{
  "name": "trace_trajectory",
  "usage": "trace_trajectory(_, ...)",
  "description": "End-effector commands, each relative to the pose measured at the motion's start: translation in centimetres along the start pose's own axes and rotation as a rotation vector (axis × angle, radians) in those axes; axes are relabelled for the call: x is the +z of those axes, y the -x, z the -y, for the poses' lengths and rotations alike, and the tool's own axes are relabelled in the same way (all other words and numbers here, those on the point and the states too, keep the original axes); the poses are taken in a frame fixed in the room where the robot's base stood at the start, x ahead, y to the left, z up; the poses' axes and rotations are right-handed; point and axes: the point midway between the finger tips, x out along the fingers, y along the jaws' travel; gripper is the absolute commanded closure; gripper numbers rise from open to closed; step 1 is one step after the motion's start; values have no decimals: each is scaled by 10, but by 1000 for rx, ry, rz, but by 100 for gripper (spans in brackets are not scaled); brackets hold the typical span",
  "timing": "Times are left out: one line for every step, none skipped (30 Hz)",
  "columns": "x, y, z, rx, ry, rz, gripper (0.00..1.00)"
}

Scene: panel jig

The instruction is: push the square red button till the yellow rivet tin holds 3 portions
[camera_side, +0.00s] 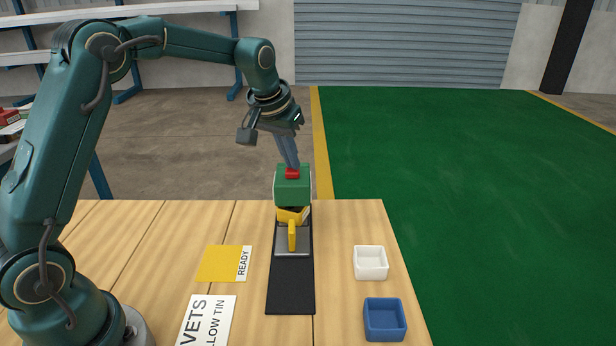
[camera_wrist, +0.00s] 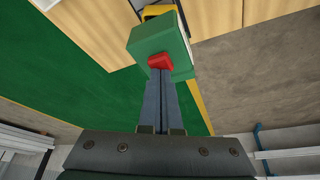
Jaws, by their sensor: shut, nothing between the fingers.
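The red button (camera_side: 292,173) sits on top of a green box (camera_side: 292,188) at the back of a black strip. My gripper (camera_side: 294,165) points down with its fingers together and empty, tips at the button. In the wrist view the fingertips (camera_wrist: 161,72) meet the edge of the red button (camera_wrist: 160,62). I cannot tell whether it is pressed in. Below the box's front are a yellow spout-like part (camera_side: 291,215) and an upright yellow piece (camera_side: 292,236) above a grey plate. I cannot make out a clear yellow tin or its contents.
A yellow pad marked READY (camera_side: 222,264) and a white card (camera_side: 207,322) reading "VETS" and "LLOW TIN" lie left of the black strip (camera_side: 290,290). A white tray (camera_side: 370,262) and a blue tray (camera_side: 384,320) stand to its right. Wooden tabletop is bare between them.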

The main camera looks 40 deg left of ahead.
Motion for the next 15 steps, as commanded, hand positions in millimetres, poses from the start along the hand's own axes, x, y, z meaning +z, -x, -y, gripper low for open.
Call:
trace_trajectory(1, -1, 0, 0, 0, 1, 100)
trace_trajectory(1, -2, 0, 0, 0, 1, 100)
trace_trajectory(1, -2, 0, 0, 0, 1, 100)
trace_trajectory(1, -3, 0, 0, 0, 0, 100)
trace_trajectory(2, -3, 0, 0, 0, 0, 100)
trace_trajectory(2, -4, 0, 0, 0, 1, 100)
trace_trajectory(2, -5, 0, 0, 0, 1, 100)
trace_trajectory(2, -5, 0, 0, 0, 1, 100)
trace_trajectory(2, -5, 0, 0, 0, 1, 100)
trace_trajectory(2, -5, 0, 0, 0, 0, 100)
trace_trajectory(2, -4, 0, 0, 0, 0, 100)
trace_trajectory(1, -3, 0, 0, 0, -1, 100)
trace_trajectory(1, -2, 0, 0, 0, -1, 100)
trace_trajectory(0, -1, 0, 0, 0, -1, 100)
trace_trajectory(-1, 1, 0, 0, 0, -1, 100)
